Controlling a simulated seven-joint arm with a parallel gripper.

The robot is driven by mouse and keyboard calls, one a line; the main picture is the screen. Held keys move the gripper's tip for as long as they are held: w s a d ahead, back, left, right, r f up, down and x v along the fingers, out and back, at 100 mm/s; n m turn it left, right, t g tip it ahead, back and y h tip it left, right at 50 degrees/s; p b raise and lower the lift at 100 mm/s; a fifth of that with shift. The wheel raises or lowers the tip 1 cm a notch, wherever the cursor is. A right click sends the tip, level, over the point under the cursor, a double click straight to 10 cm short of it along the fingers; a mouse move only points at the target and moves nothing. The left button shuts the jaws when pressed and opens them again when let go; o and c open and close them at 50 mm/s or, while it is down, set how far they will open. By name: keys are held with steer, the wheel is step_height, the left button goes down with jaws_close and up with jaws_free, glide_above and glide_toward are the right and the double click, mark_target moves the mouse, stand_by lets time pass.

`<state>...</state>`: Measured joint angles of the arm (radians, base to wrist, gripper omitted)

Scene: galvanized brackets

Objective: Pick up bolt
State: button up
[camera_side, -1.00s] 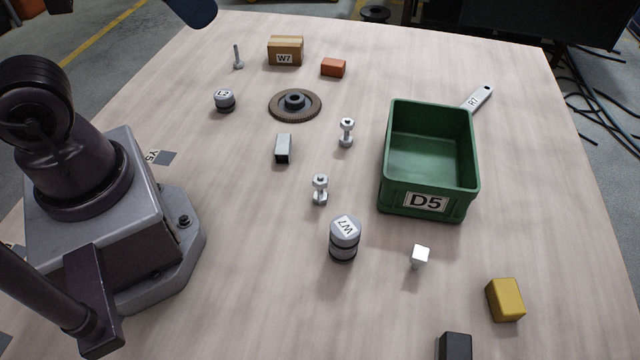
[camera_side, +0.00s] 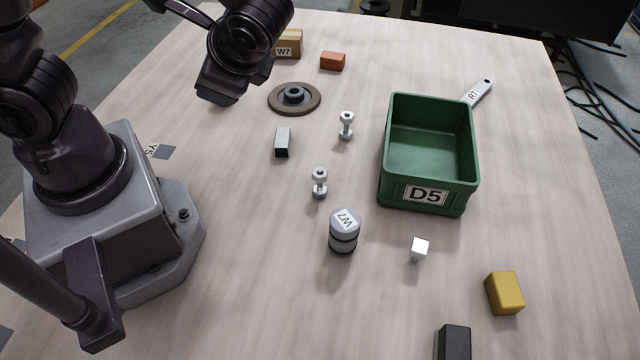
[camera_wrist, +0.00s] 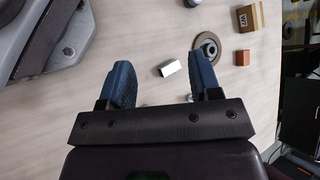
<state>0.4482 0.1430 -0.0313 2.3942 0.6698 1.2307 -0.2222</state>
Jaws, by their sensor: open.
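My gripper (camera_side: 217,94) is open and empty above the left side of the table, left of the brown disc. Two pale metal bolt-like pieces, one farther back (camera_side: 346,126) and one nearer (camera_side: 320,184), stand left of the green bin. Each has a wide head and foot. A smaller piece with a square white top (camera_side: 419,248) stands in front of the bin. The thin bolt at the back left is hidden behind my arm. I cannot tell which one is the task's bolt.
The green bin (camera_side: 425,210) is empty. A brown disc (camera_side: 311,105), grey block (camera_side: 282,142), W7 canister (camera_side: 344,232), orange block (camera_side: 332,61), cardboard box (camera_side: 290,44), yellow block (camera_side: 504,293), black block (camera_side: 454,342) and R7 tag (camera_side: 478,93) lie around.

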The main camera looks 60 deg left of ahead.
steer(key=w+d+f+m+t+y, duration=0.3)
steer(key=d+f+m+t+y, duration=0.25)
steer(key=f+m+t, duration=0.45)
steer(key=m+t+h, duration=0.8)
steer(key=m+h, duration=0.2)
steer(key=m, duration=0.5)
glide_toward(317, 179)
steer(key=shift+a+f+y, duration=0.25)
steer(key=shift+a+f, duration=0.05)
steer(key=shift+f, duration=0.2)
steer(key=x, duration=0.7)
steer(key=shift+w+r, duration=0.1)
steer(key=shift+w, duration=0.05)
steer(key=x, duration=0.5)
steer(key=shift+w+d, duration=0.1)
steer(key=shift+w, duration=0.3)
steer(key=c, duration=1.1)
